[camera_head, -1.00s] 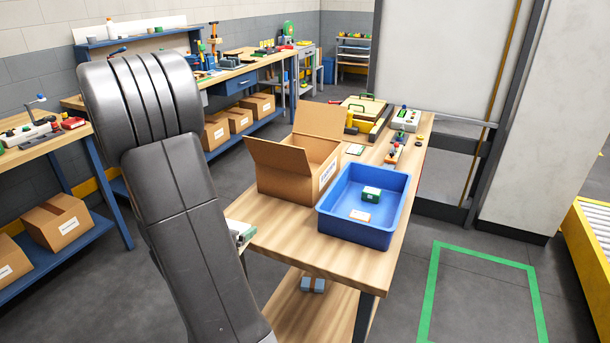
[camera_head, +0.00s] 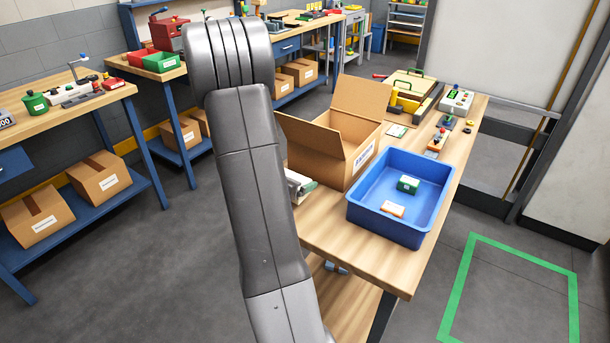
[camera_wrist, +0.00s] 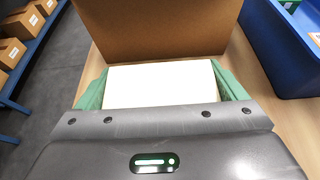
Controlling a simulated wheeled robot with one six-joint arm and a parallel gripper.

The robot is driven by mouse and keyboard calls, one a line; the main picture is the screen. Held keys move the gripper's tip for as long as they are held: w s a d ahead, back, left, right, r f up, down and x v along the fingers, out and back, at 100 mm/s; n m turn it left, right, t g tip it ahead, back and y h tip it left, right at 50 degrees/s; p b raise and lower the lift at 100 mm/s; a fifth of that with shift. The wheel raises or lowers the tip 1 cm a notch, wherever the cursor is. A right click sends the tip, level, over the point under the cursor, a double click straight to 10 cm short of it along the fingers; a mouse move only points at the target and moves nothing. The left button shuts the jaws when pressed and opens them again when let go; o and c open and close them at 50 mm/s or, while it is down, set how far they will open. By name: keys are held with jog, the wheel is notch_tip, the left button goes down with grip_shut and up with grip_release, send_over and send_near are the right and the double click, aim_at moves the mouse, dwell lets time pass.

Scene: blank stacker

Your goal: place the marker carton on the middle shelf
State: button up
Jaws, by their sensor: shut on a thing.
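My gripper (camera_wrist: 160,88) has green fingers shut on the two sides of a white box, which I take to be the marker carton (camera_wrist: 158,82). Only its plain white face shows; no label is visible. In the head view, my gripper (camera_head: 300,184) shows partly behind my arm, beside the open cardboard box and near the left edge of the wooden table (camera_head: 365,257). A small rack with shelves (camera_head: 406,22) stands far back at the top. I cannot tell which shelf is the middle shelf.
The open cardboard box (camera_head: 352,135) stands on the table, its flap close ahead of my gripper. A blue tray (camera_head: 385,222) beside it holds a green-and-white carton (camera_head: 408,184) and an orange-and-white one (camera_head: 392,209). Benches line the left; the floor between is clear.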

jog(key=w+d, duration=0.1)
jog(key=w, duration=0.1)
jog(key=w+d+p, duration=0.1)
jog(key=w+d, duration=0.1)
jog(key=shift+f, duration=1.75)
jog(key=shift+f, duration=0.2)
jog(key=o, duration=0.9)
jog(key=shift+c, duration=0.2)
jog(key=shift+r, duration=0.2)
